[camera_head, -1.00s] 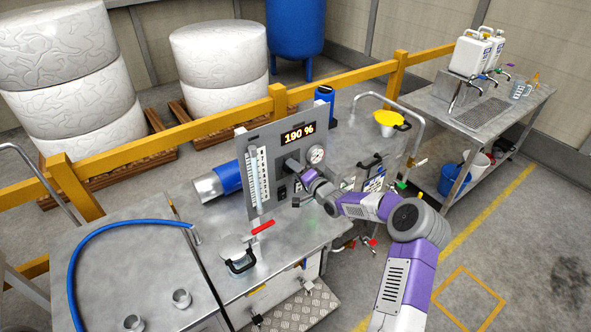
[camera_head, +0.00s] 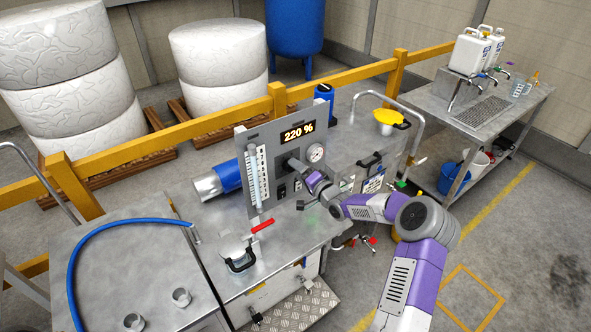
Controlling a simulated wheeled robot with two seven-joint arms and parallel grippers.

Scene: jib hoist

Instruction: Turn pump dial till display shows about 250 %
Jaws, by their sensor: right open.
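The pump display (camera_head: 298,132) on the upright grey panel (camera_head: 246,140) reads 220 %. The pump dial (camera_head: 289,162) is on the panel below the display, mostly hidden by my right gripper. My right gripper (camera_head: 296,166) points at the panel from the lower right and is at the dial. Its fingers are small and partly hidden here, so I cannot tell how they touch the dial. My left gripper is not in view.
A round gauge (camera_head: 316,153) sits right of the dial and a scaled tube (camera_head: 257,175) left of it. A red-handled lever (camera_head: 262,226) and a lidded pot (camera_head: 238,252) stand on the bench (camera_head: 205,232) in front. A yellow funnel (camera_head: 389,117) is behind on the right.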

